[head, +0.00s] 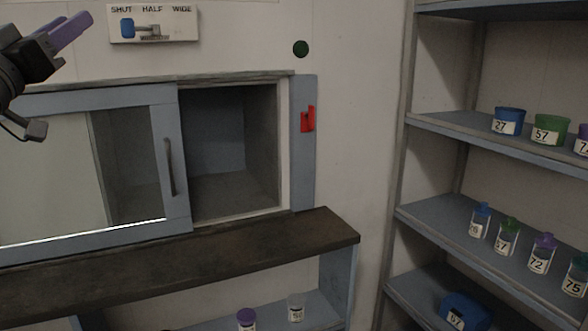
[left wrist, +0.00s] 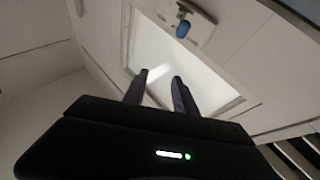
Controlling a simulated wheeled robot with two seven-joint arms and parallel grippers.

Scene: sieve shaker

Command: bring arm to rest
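My left gripper (head: 74,20) is at the upper left of the head view, raised in front of the wall, to the left of a lever panel. Its two purple fingers point up and to the right. In the left wrist view the gripper's fingers (left wrist: 158,78) stand apart with nothing between them, so it is open and empty. My right arm and gripper are not in view.
The panel (head: 180,33) reads SHUT, HALF, WIDE; its blue knob (head: 127,28) is at the left. Below, a sliding door (head: 172,120) stands partly open above a dark ledge (head: 200,259). Shelves (head: 465,137) with numbered containers stand at right.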

